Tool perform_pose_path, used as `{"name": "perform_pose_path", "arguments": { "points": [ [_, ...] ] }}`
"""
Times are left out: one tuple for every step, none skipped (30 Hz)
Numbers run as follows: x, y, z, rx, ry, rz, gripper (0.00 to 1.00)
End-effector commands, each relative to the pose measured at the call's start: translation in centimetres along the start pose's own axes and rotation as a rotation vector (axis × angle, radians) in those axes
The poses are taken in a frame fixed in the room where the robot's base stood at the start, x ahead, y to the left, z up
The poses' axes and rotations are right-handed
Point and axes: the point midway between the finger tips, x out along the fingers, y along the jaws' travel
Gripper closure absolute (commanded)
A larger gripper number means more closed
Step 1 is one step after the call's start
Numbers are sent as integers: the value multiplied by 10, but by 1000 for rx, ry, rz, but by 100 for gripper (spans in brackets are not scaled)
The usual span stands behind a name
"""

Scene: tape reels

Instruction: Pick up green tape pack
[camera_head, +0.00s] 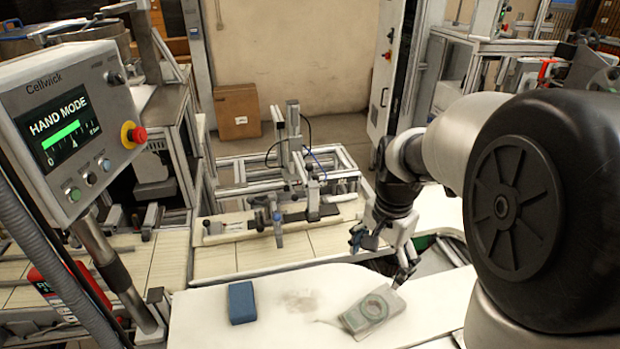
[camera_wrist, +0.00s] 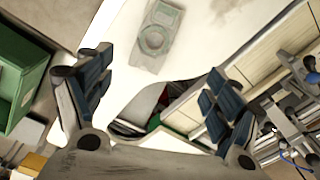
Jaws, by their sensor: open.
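The green tape pack (camera_head: 372,310) is a flat, pale grey-green pack with a round reel shape on it. It lies on the white worktop (camera_head: 270,335), right of centre in the head view. In the wrist view the pack (camera_wrist: 157,35) lies at the top centre, beyond the fingertips. My gripper (camera_head: 383,256) is above and behind the pack in the head view, apart from it. In the wrist view my gripper (camera_wrist: 160,64) has its blue-padded fingers wide apart, with nothing between them.
A control panel (camera_head: 70,120) on a post stands at the left. A green crate (camera_wrist: 22,75) shows at the wrist view's left edge.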

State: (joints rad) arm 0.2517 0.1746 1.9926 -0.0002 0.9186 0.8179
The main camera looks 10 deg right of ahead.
Motion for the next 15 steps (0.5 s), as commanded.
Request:
{"name": "perform_pose_path", "arguments": {
  "points": [
    [9, -1, -10, 54, -15, 18, 9],
    [13, -2, -14, 80, -20, 24, 9],
    [19, -4, -19, 110, -25, 31, 9],
    [22, -4, -22, 127, -29, 35, 9],
    [24, -4, -24, 142, -31, 38, 9],
    [28, -5, -26, 156, -33, 41, 9],
    [32, -5, -27, 163, -35, 44, 9],
    [35, -5, -28, 169, -36, 45, 9],
    [41, -5, -28, 172, -36, 46, 9],
    [46, -4, -27, 173, -37, 47, 9],
    [52, -4, -27, 173, -38, 47, 9],
    [60, -3, -26, 172, -38, 48, 9],
    [67, -3, -26, 171, -38, 48, 9],
    [74, -3, -26, 171, -38, 48, 9],
    [83, -2, -25, 171, -38, 48, 9]
  ]
}}
